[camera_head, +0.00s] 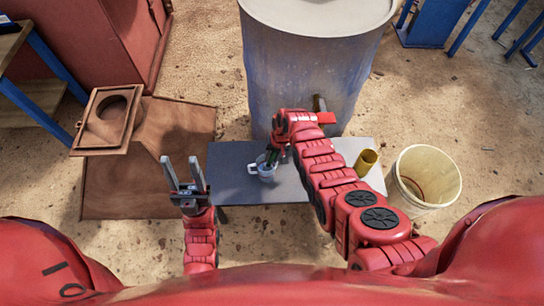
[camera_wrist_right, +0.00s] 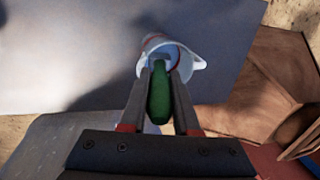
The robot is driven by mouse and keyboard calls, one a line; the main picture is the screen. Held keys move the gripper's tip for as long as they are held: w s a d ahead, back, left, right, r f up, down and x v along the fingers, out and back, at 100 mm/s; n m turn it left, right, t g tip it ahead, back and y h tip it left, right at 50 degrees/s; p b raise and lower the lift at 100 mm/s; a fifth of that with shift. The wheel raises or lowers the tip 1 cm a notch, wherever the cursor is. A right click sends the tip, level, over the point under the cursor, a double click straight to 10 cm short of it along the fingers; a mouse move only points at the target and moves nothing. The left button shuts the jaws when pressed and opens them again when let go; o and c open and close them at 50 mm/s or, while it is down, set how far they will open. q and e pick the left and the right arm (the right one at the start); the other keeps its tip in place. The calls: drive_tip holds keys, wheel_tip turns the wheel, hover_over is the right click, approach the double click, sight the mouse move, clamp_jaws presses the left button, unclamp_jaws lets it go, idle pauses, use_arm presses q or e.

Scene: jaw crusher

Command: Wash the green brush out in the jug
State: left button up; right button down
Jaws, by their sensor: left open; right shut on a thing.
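The white jug (camera_head: 264,168) stands on the grey table, left of its middle, with its handle to the left in the head view. In the right wrist view the jug (camera_wrist_right: 187,48) lies just past my fingertips. My right gripper (camera_head: 272,157) is shut on the green brush (camera_wrist_right: 159,98). The brush points at the jug's mouth, and its far end is at or inside the opening; how deep I cannot tell. My left gripper (camera_head: 183,172) is open and empty, left of the table.
A cream bucket (camera_head: 424,178) stands right of the table. A large blue drum (camera_head: 300,75) stands behind it. Brown metal plates (camera_head: 150,175) lie at left.

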drive_tip(key=shift+p+v, duration=2.25)
drive_tip(key=shift+v, duration=0.35)
drive_tip(key=p+v, duration=0.4)
drive_tip(key=v, duration=0.2)
drive_tip(key=shift+p, duration=0.3)
drive_tip(key=shift+f, duration=0.1)
drive_tip(key=p+v, duration=0.1)
drive_tip(key=v, duration=0.1)
drive_tip(key=a+p+v, duration=0.1)
drive_tip(key=p+v, duration=0.1)
drive_tip(key=v, duration=0.1)
drive_tip(key=shift+a, duration=0.1)
